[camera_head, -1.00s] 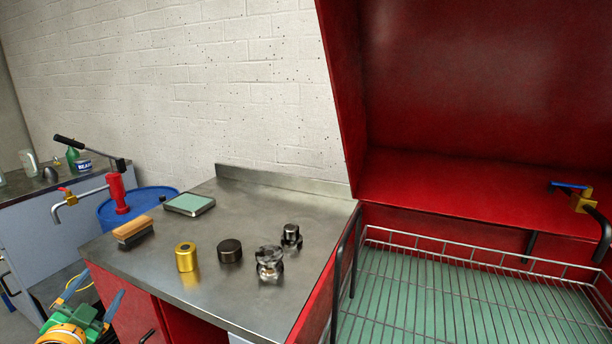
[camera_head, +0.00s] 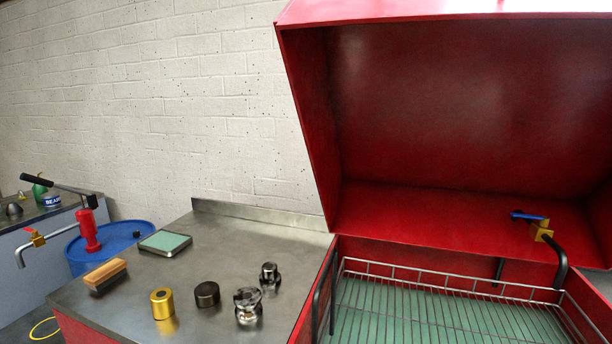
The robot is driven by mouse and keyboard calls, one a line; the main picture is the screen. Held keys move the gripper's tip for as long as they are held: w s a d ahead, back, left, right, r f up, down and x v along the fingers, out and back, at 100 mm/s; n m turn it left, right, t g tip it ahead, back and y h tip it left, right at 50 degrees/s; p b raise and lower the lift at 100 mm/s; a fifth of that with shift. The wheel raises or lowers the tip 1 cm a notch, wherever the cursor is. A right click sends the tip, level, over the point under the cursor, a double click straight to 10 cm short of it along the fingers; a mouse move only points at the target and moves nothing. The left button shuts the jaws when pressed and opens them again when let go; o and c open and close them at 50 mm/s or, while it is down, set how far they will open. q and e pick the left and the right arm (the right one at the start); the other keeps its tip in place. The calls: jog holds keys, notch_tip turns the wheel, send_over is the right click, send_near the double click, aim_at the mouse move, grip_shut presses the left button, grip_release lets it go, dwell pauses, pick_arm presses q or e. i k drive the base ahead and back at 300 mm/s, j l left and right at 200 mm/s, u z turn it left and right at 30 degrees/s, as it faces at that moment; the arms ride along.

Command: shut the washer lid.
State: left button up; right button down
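The red washer lid (camera_head: 430,110) stands open, tilted up and back above the washer at the right. Its front edge (camera_head: 400,12) shows along the top of the view. The washer basin below holds a wire basket (camera_head: 440,283) over a green bottom (camera_head: 395,325). A black bent bar (camera_head: 319,300) stands at the basin's left side. Neither of my grippers is in view.
A steel bench left of the washer holds a brush (camera_head: 105,274), a green-topped scale (camera_head: 165,243), a brass cylinder (camera_head: 163,303), a dark cylinder (camera_head: 207,294) and shiny metal parts (camera_head: 248,306). A tap with a blue handle (camera_head: 530,217) sits inside the washer. A blue drum (camera_head: 110,240) stands farther left.

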aim_at(426, 124)
jog(key=k+z, duration=0.1)
jog(key=z, duration=1.15)
jog(key=l+u, duration=0.35)
jog(key=l, duration=0.4)
jog(key=k+l+u, duration=0.1)
jog(key=l+u, duration=0.25)
jog(key=l, duration=0.35)
